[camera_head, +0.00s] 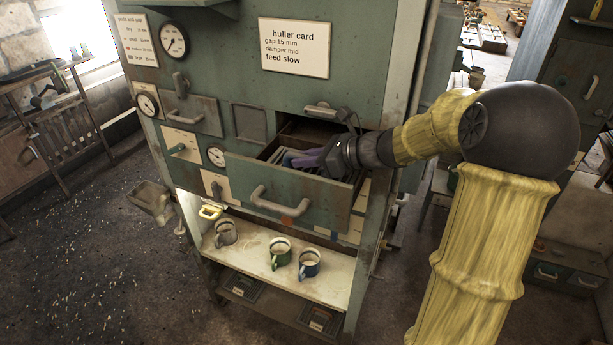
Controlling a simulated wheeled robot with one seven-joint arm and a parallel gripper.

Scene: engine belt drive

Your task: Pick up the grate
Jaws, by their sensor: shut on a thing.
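My gripper (290,159) reaches from the right into the open drawer (285,201) of the green cabinet. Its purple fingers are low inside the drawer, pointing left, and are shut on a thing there. That thing, taken as the grate, is largely hidden by the fingers and the drawer front, so its shape and tilt cannot be told. Other dark, flat shapes lie in the drawer, too small to make out. The drawer is pulled well out, with a pale curved handle (278,204) on its front.
A shelf (250,247) below the drawer holds a grey mug (225,232), a green mug (280,253) and a blue mug (309,263). A huller card (294,48) and gauges (173,40) are on the cabinet face. The drawer walls surround my fingers; open air lies above.

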